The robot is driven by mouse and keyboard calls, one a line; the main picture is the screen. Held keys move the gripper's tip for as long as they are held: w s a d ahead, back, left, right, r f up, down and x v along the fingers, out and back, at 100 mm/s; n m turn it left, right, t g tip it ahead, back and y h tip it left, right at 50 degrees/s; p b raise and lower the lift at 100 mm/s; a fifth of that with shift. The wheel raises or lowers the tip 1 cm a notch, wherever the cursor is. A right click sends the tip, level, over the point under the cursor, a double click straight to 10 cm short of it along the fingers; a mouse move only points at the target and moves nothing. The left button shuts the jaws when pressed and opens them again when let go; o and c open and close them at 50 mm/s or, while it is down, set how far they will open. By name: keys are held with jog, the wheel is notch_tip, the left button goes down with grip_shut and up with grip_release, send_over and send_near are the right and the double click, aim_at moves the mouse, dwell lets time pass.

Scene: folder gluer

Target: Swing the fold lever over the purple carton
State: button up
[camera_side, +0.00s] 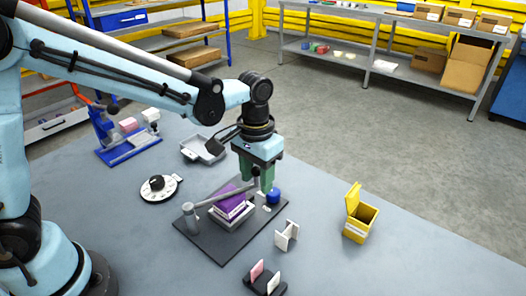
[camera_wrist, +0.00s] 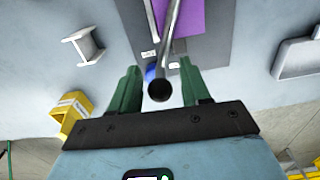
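The purple carton (camera_side: 229,196) sits on a pale block on the dark base plate (camera_side: 216,250). The grey fold lever (camera_side: 222,195) runs from a post at the plate's left to an upright handle end under my gripper. In the wrist view my gripper (camera_wrist: 159,68) is open, with the lever's round dark end (camera_wrist: 160,91) between the fingers and gaps on both sides. The carton (camera_wrist: 193,17) shows beside the bar.
A blue round piece (camera_side: 273,195) stands on the plate close to the fingers. A white spool-like piece (camera_side: 287,235), an open yellow box (camera_side: 360,215) and a dark holder (camera_side: 265,279) stand right and front. A dial (camera_side: 158,188) and grey tray (camera_side: 202,149) lie left and behind.

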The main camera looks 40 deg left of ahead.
jog(key=shift+r, duration=0.2)
jog(key=shift+r, duration=5.8)
jog(key=s+a+f+t, duration=0.5)
jog(key=s+a+t, duration=0.2)
jog(key=s+a, duration=0.2)
jog(key=shift+s+a+f, duration=0.2)
jog(key=shift+a+f, duration=0.1)
jog(key=shift+a, duration=0.65)
